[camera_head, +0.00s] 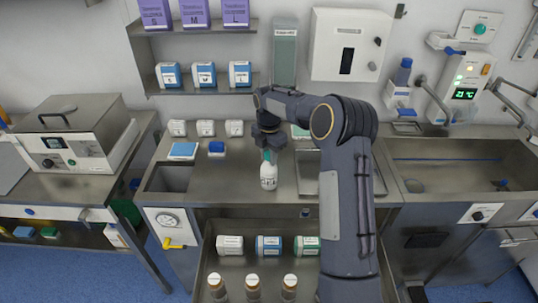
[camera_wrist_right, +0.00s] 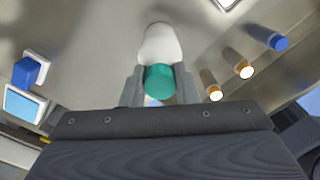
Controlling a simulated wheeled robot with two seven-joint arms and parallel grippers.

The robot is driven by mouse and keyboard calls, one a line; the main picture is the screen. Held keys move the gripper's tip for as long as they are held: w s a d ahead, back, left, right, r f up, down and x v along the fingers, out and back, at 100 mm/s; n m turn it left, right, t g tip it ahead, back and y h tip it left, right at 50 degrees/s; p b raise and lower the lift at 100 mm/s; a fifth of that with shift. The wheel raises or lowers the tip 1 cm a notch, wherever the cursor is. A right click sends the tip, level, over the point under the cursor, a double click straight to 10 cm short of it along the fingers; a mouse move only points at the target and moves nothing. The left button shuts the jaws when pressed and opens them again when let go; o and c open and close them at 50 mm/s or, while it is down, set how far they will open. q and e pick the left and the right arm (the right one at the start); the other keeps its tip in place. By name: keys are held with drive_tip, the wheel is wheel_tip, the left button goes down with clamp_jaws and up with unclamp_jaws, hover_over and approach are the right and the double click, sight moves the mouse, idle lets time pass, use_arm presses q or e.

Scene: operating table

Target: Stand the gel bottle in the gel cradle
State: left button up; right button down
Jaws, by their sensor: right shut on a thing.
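The gel bottle (camera_head: 268,178) is white with a teal cap and stands roughly upright near the front edge of the steel worktop. My right gripper (camera_head: 268,152) comes down from above and is shut on it near the cap. In the right wrist view the teal cap (camera_wrist_right: 160,84) sits between the fingers, with the white body (camera_wrist_right: 160,44) beyond. I cannot tell whether its base touches the worktop. A small blue block-like holder (camera_head: 216,148) on a pale base stands further back to the left; I cannot tell whether this is the gel cradle. My left gripper is out of view.
A framed light-blue pad (camera_head: 183,151) lies left of the blue holder. Below the front edge an open drawer holds boxes (camera_head: 269,246) and brown bottles (camera_head: 252,287). A steel tray (camera_head: 308,172) lies to the right, partly behind my arm. White containers (camera_head: 206,128) line the back.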

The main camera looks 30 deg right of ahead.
drive_tip(key=c, duration=1.1)
unclamp_jaws()
drive_tip(key=shift+f, duration=0.1)
wheel_tip(320, 180, up, 12)
drive_tip(key=r+b, duration=0.1)
drive_tip(key=s+a+r+m+t+y, duration=0.1)
drive_tip(key=s+a+r+m, duration=0.15)
drive_tip(key=s, duration=0.25)
drive_tip(key=s+a+r+m+t, duration=0.1)
drive_tip(key=s+r+m, duration=0.2)
drive_tip(key=s+m, duration=0.15)
drive_tip(key=s+a+f+m+t+y, duration=0.1)
drive_tip(key=s+a+m, duration=0.3)
drive_tip(key=s, duration=0.4)
drive_tip(key=s+a+f+m+t+y, duration=0.1)
drive_tip(key=s+a+f+m, duration=0.3)
drive_tip(key=s+m, duration=0.2)
drive_tip(key=s+a+f+m+t, duration=0.1)
drive_tip(key=s+a+f+m, duration=0.2)
drive_tip(key=s, duration=0.8)
drive_tip(key=shift+s+a+f+m+t+y, duration=0.1)
drive_tip(key=shift+a+f+m+t+y, duration=0.1)
drive_tip(key=shift+a+m, duration=0.35)
drive_tip(key=shift+a+f+m+t+y, duration=0.1)
drive_tip(key=shift+a+m+y, duration=0.15)
drive_tip(key=shift+m, duration=0.5)
